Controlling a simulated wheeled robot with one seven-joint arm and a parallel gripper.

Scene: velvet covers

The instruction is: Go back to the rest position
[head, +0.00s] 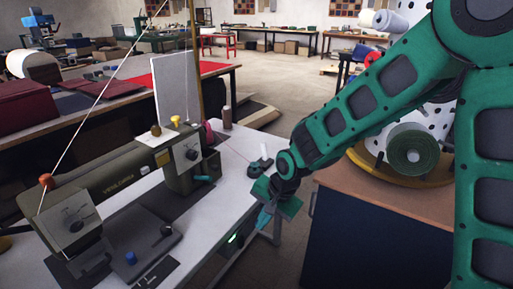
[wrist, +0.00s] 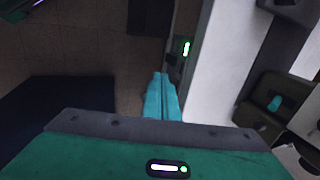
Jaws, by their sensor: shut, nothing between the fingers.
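My gripper (head: 265,216) is at the end of my green arm, in the middle of the head view, by the right edge of the white sewing table (head: 220,205). Its teal fingers (wrist: 161,97) show in the wrist view, pressed together with nothing between them. In the wrist view they point past the table edge, over the dark floor and beside a box with a green light (wrist: 186,48). The gripper appears apart from the table.
An olive sewing machine (head: 120,185) stands on the white table. Small dark items (head: 259,166) lie near its right edge. A brown-topped bench with a dark blue front (head: 370,240) stands right, with a green roll (head: 412,150) above. Open floor (head: 285,110) lies behind.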

